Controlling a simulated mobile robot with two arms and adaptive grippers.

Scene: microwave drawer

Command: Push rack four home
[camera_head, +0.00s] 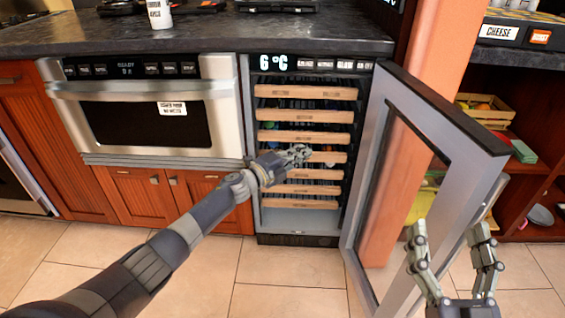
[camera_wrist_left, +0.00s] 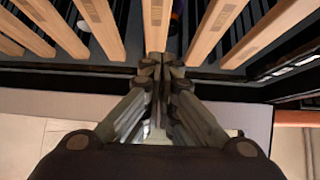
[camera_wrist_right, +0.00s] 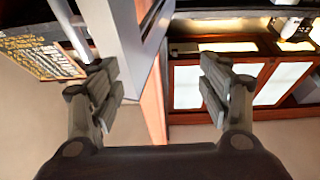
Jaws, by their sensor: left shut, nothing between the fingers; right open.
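The open wine cooler (camera_head: 298,239) holds several wooden-fronted racks stacked one above another. The fourth rack from the top (camera_head: 330,157) is partly hidden by my left gripper (camera_head: 300,153). That gripper is shut and empty, its fingertips at the left part of this rack's front. In the left wrist view, the closed fingertips (camera_wrist_left: 160,62) lie over the end of the middle wooden front (camera_wrist_left: 156,22); I cannot tell if they touch. How far this rack stands out is hard to judge. My right gripper (camera_head: 452,240) is open and empty, in front of the cooler door; its spread fingers (camera_wrist_right: 160,85) show in the right wrist view.
The glass cooler door (camera_head: 440,115) is swung wide open to the right, between the cooler and my right gripper. A steel microwave drawer (camera_head: 150,110) is left of the cooler under a dark counter (camera_head: 200,35). A shelf with a wooden crate (camera_head: 485,112) stands at the right.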

